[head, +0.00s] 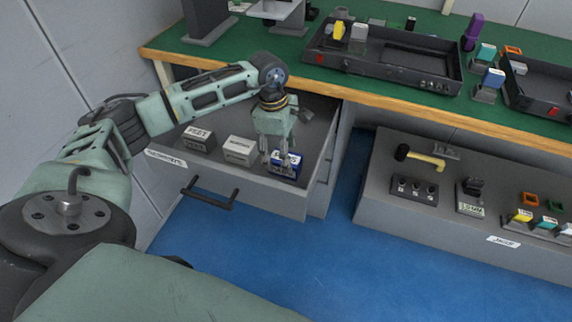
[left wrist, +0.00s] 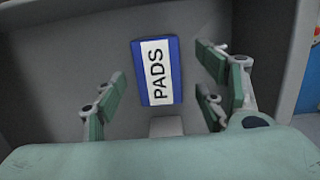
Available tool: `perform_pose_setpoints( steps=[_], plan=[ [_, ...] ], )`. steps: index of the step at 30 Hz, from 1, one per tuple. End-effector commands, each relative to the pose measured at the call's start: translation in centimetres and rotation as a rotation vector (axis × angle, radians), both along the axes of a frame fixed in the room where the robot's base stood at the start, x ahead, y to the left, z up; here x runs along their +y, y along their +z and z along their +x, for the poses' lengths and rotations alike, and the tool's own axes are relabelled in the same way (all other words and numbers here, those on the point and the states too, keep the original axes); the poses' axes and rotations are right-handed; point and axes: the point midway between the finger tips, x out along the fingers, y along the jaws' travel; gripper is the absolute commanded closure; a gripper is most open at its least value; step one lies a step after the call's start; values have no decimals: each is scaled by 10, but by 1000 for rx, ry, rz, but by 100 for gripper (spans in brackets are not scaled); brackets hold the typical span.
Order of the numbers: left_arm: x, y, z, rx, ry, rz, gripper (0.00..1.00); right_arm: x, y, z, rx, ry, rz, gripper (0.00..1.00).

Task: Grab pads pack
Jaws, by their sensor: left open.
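The pads pack is a blue box with a white label reading PADS (left wrist: 156,72); in the head view the blue pack (head: 286,166) sits at the right end of the open drawer (head: 262,196). My left gripper (head: 277,168) points down over the pack and partly covers it. In the left wrist view, the fingers of my left gripper (left wrist: 160,95) are spread open on both sides of the pack, with visible gaps. I cannot tell whether the fingertips reach down to its sides. My right gripper is not in view.
The drawer walls are close around. A green-topped bench (head: 278,47) overhangs behind. A grey box unit (head: 380,210) with tools stands right. Blue floor is clear.

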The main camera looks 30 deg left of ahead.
Motion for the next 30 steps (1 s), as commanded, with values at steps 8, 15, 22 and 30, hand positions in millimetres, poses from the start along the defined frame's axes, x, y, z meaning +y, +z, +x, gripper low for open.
perform_pose_setpoints(
  steps=[8,15,22,30],
  plan=[
    [-1,-40,2,3,1,-3,35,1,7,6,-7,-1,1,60],
    [-3,-48,3,-2,0,-3,35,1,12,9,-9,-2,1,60],
    [-3,-48,3,-2,0,-3,49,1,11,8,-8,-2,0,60],
    [-3,-48,3,-2,0,-3,73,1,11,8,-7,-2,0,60]
  ],
)
